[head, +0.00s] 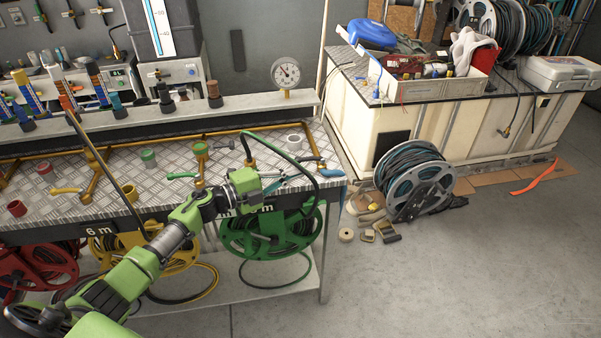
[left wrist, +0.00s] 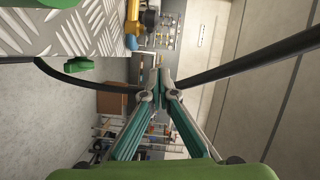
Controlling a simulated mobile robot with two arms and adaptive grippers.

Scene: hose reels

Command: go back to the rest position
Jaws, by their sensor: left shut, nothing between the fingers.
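My left arm comes in from the lower left of the head view and reaches over the front edge of the tread-plate bench (head: 120,176). My left gripper (head: 288,178) is shut and empty near the bench's right end; its fingers also meet in the left wrist view (left wrist: 158,80). A black hose (head: 317,180) loops close by the gripper, down toward the green reel (head: 270,236). In the left wrist view the black hose (left wrist: 85,82) shows on both sides of the fingers; I cannot tell whether it touches them. My right gripper is not in view.
Yellow (head: 185,250) and red (head: 35,265) reels hang under the bench. A pressure gauge (head: 286,74) stands on the back ledge. A metal hose reel (head: 415,185) stands on the floor before a loaded cabinet (head: 355,120). The floor at right front is clear.

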